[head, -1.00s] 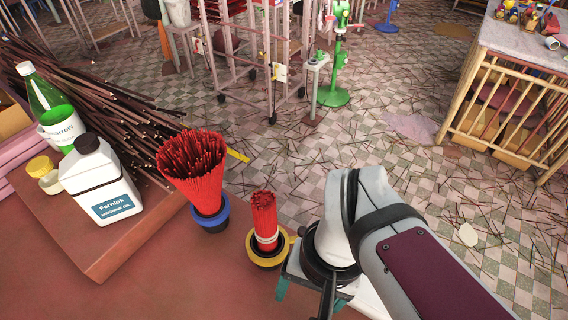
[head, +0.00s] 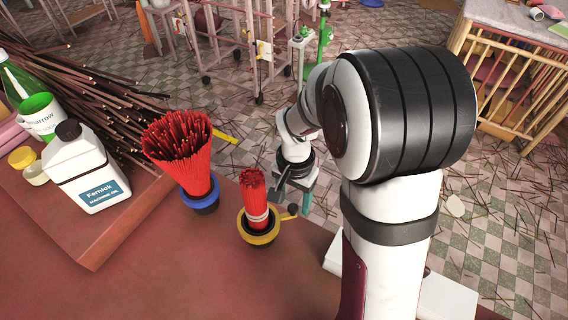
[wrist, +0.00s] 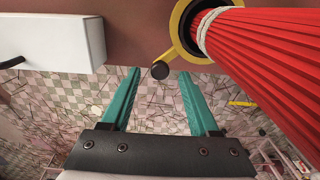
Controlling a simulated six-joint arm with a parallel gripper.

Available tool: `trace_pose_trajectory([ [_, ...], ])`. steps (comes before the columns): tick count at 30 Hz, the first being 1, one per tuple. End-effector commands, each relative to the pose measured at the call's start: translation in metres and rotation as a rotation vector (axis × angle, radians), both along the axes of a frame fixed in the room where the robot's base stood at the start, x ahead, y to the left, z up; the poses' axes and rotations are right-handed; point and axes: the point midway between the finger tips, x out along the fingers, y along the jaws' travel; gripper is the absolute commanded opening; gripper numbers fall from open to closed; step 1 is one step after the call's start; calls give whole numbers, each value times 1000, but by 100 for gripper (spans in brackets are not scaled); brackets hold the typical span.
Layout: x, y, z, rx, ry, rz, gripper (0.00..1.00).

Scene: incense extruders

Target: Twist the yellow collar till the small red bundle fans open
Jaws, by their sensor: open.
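The small red bundle (head: 254,193) stands upright and narrow, with a pale band around it, in the yellow collar (head: 259,238) near the table's edge. The collar has a short arm ending in a dark knob (head: 292,209) that points right. In the wrist view, the collar (wrist: 181,37) and the red bundle (wrist: 275,60) are at upper right. My gripper (wrist: 159,73) is open, its teal fingers apart. The dark knob (wrist: 160,70) shows between the fingertips; I cannot tell whether it is deep enough to lie between them. In the head view, my gripper is just right of the collar, partly hidden.
A larger fanned red bundle (head: 180,148) in a blue collar (head: 201,199) stands to the left. A white oil jug (head: 88,170), a cup (head: 42,117) and loose dark sticks (head: 125,105) are further left. A white block (wrist: 50,42) lies right of the collar in the head view.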

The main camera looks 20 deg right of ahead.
Motion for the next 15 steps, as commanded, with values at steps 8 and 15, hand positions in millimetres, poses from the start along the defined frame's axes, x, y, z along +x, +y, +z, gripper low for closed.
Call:
trace_pose_trajectory([
  [8, 0, 0, -13, 0, -1, 0, 61],
  [15, 0, 0, -12, 0, -1, 0, 42],
])
